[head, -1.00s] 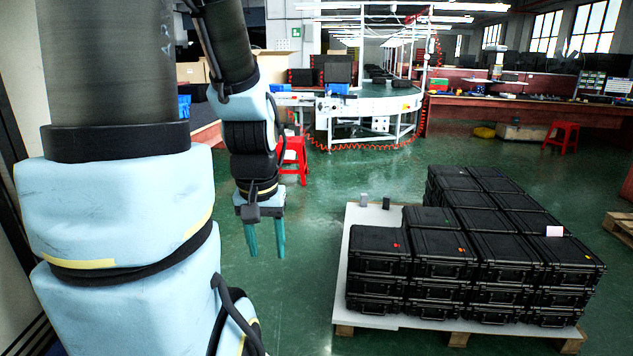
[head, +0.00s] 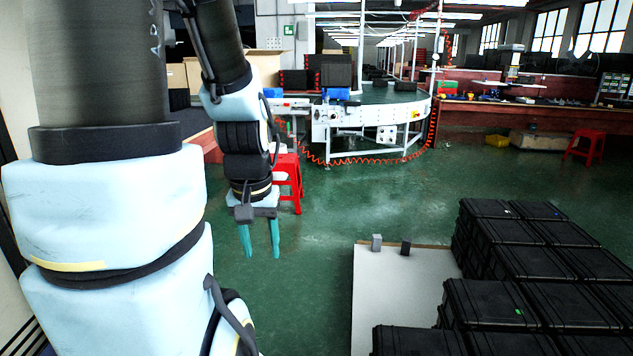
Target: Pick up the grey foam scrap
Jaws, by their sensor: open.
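A small grey block (head: 377,242), which looks like the grey foam scrap, stands at the far left corner of the pale pallet top (head: 392,300). A similar black block (head: 406,247) stands just to its right, with a small gap between them. My gripper (head: 263,256) hangs pointing down with its two teal fingers apart and nothing between them. In the picture it is left of the grey block, over the green floor and clear of the pallet. Its real distance to the block is hard to tell.
Several black cases (head: 490,305) are stacked on the pallet right of the blocks. A red stool (head: 288,182) stands beyond my gripper. The curved conveyor (head: 375,115) is at the back. Another red stool (head: 585,147) is far right. Green floor is open between pallet and conveyor.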

